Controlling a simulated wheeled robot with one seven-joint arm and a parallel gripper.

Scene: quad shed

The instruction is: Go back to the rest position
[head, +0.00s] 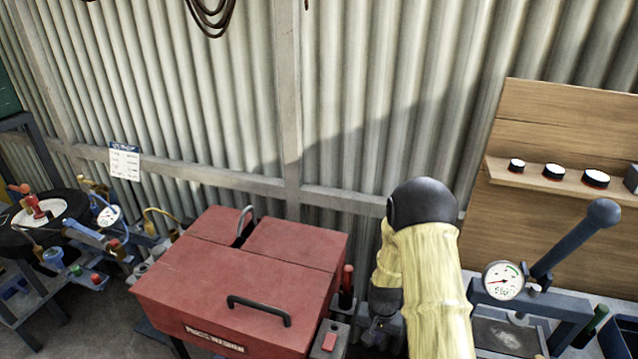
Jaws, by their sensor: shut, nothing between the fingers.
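My arm, with yellow sleeves and black joints, rises in the lower middle right of the head view. My gripper (374,338) shows small and dark below the wrist, partly hidden by my arm. It looks shut, with nothing seen in it. It is just right of a red-handled tool and the red cabinet (235,285). Its exact height above the surfaces there is hard to tell.
The red cabinet, with a black handle on top, stands close on the left. A press with a gauge (503,281) and long lever (577,238) stands on the right. A wooden shelf (560,179) holds several round caps. A cluttered bench (40,325) is far left. Corrugated wall stands behind.

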